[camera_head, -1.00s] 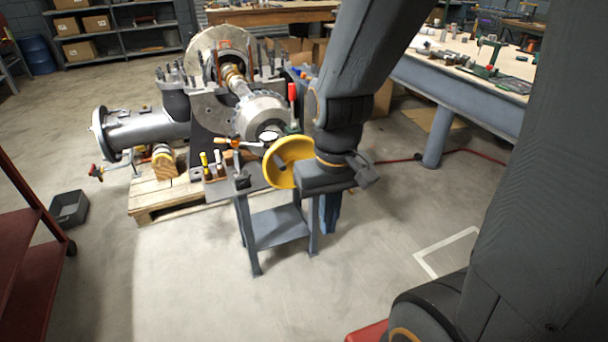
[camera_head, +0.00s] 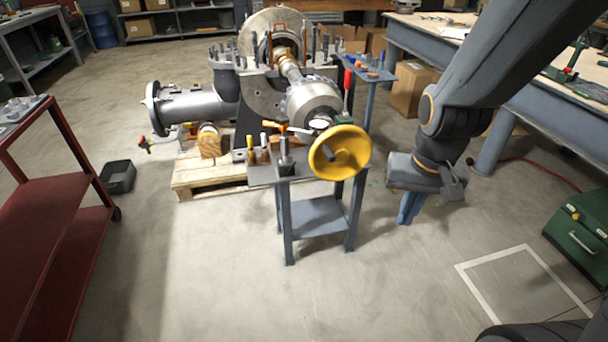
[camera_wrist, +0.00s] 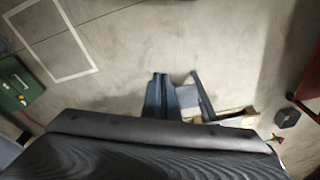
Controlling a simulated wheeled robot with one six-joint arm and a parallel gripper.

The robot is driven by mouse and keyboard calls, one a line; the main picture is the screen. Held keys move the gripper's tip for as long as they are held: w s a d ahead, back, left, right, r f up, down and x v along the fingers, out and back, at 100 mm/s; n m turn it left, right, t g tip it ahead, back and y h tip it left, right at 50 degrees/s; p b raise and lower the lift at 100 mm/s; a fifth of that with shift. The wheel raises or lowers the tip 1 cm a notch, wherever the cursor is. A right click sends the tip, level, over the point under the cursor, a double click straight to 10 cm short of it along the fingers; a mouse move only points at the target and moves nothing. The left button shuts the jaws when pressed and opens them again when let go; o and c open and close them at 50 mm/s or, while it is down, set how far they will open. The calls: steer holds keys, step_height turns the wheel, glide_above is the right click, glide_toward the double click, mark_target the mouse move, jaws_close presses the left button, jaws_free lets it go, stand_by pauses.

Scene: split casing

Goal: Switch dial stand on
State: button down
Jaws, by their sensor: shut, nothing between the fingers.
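What looks like the dial stand is a dark block with an upright post (camera_head: 285,158) on the small grey-blue table (camera_head: 262,176). A round white dial face (camera_head: 319,124) shows just right of it, close to the machine's shaft end. The stand's switch is too small to make out. My gripper (camera_head: 409,208) has blue fingers, is shut and empty, and points down to the right of the table, apart from it. In the wrist view the blue fingers (camera_wrist: 160,95) lie together over the floor. The stand cannot be made out there.
A yellow handwheel (camera_head: 340,152) stands at the table's right edge, between my gripper and the stand. Screwdriver-like tools (camera_head: 264,148) stand left of the stand. The machine (camera_head: 262,95) rests on a pallet (camera_head: 196,180) behind. A red cart (camera_head: 48,215) is at left. The front floor is clear.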

steer(key=w+a+f+m+t+y+b, duration=0.15)
steer(key=w+f+m+t+b, duration=0.25)
steer(key=w+f+b, duration=0.55)
steer(key=w+a+f+m+t+b, duration=0.35)
steer(key=w+f, duration=0.35)
steer(key=w, duration=0.6)
steer(key=w+a+f+m+t+y+b, duration=0.7)
steer(key=w+a+f+m+t+b, duration=0.1)
steer(key=b, duration=0.9)
steer(key=shift+w+a+f+m+y+b, duration=0.4)
steer(key=shift+w+a+f+m, duration=0.5)
steer(key=shift+w+a+m, duration=0.25)
